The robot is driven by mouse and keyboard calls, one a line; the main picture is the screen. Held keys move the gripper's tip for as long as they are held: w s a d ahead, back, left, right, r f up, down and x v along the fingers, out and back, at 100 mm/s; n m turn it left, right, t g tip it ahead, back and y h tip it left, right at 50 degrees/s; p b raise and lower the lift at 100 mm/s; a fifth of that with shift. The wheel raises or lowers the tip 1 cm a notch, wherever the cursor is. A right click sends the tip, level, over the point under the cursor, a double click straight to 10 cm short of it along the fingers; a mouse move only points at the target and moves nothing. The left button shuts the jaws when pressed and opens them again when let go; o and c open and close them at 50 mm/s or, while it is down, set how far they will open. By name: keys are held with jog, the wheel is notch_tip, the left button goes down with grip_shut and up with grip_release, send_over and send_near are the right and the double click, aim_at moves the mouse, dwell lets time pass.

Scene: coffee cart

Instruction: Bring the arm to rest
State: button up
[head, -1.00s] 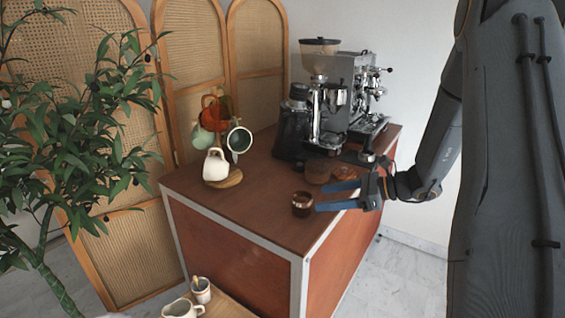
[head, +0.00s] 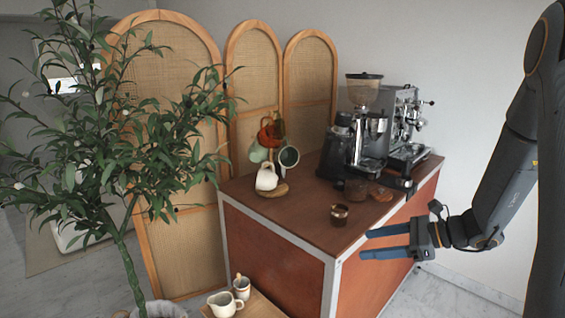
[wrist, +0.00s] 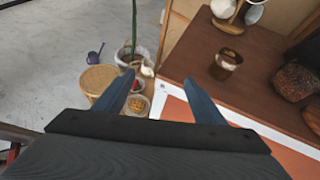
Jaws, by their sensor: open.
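My gripper (head: 378,242) is open and empty, with its two blue fingers apart. In the head view it sits at the right edge of the coffee cart (head: 290,220) and points left. In the wrist view the fingers (wrist: 163,95) reach forward over the cart's white edge and the floor beyond. A small brown cup (head: 339,214) stands upright on the cart top, apart from the fingers. It also shows in the wrist view (wrist: 225,65), ahead and to the right of them.
An espresso machine (head: 405,125) and a grinder (head: 338,150) stand at the cart's back. A mug tree with mugs (head: 267,177) stands at the left. A low wooden table with a pitcher (head: 222,304), a potted plant (head: 130,150) and a cane screen (head: 180,80) are nearby.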

jog(key=s+a+n+g+h, duration=0.2)
jog(key=s+n+h, duration=0.3)
jog(key=s+n, duration=0.5)
jog(key=s+a+n+g+h, duration=0.2)
jog(key=s+n+h, duration=0.4)
jog(key=s+n, duration=0.4)
jog(key=a+n, duration=0.1)
jog(key=n, duration=0.1)
jog(key=shift+s+a+r+n+h, duration=0.2)
jog(key=shift+s+n+h, duration=0.1)
jog(key=shift+n, duration=0.1)
jog(key=shift+d, duration=0.1)
